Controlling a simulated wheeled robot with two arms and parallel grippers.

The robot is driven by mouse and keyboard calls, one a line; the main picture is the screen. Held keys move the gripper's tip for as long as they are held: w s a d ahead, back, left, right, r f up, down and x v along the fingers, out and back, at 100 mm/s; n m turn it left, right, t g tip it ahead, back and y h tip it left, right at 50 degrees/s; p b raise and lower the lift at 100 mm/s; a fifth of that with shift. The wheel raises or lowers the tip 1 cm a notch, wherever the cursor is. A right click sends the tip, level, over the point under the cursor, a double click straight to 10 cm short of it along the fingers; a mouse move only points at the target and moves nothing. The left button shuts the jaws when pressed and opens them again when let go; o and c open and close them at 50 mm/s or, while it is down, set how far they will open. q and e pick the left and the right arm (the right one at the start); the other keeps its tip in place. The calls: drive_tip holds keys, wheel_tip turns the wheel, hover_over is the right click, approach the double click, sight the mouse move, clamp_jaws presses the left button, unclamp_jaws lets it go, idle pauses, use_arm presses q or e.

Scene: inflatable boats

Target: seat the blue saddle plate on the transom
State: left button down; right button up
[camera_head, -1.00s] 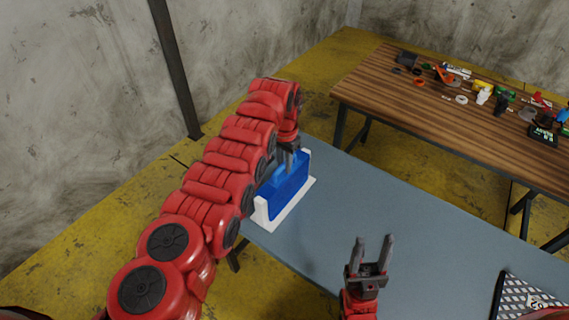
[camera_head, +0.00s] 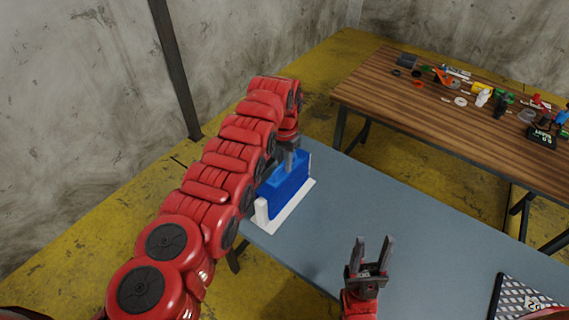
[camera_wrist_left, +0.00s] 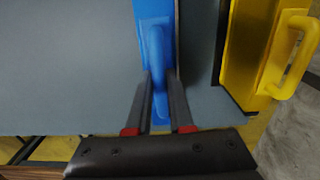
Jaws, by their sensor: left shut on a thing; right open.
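The blue saddle plate (camera_head: 288,186) is a block with a raised grip, above a white stand (camera_head: 290,213) on the near table. My left gripper (camera_head: 288,158) is shut on its grip from above. In the left wrist view the blue plate (camera_wrist_left: 153,15) runs away from the jaws, its grip between the two fingers (camera_wrist_left: 158,100). The plate covers the stand's far upright; I cannot tell whether it still touches the stand. My right gripper (camera_head: 371,256) is open and empty over the table, fingers up. I cannot pick out the transom for sure.
The grey-blue table (camera_head: 370,205) is bare between the stand and a patterned item (camera_head: 520,296) at lower right. A wooden table (camera_head: 430,105) behind holds several small parts. A yellow object with a handle (camera_wrist_left: 285,55) is right of the plate in the left wrist view.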

use_arm(q)
drive_tip(key=shift+r+p, duration=0.55)
drive_tip(key=shift+r, duration=3.85)
wheel_tip(320, 180, up, 5)
drive_tip(key=shift+p, duration=1.15)
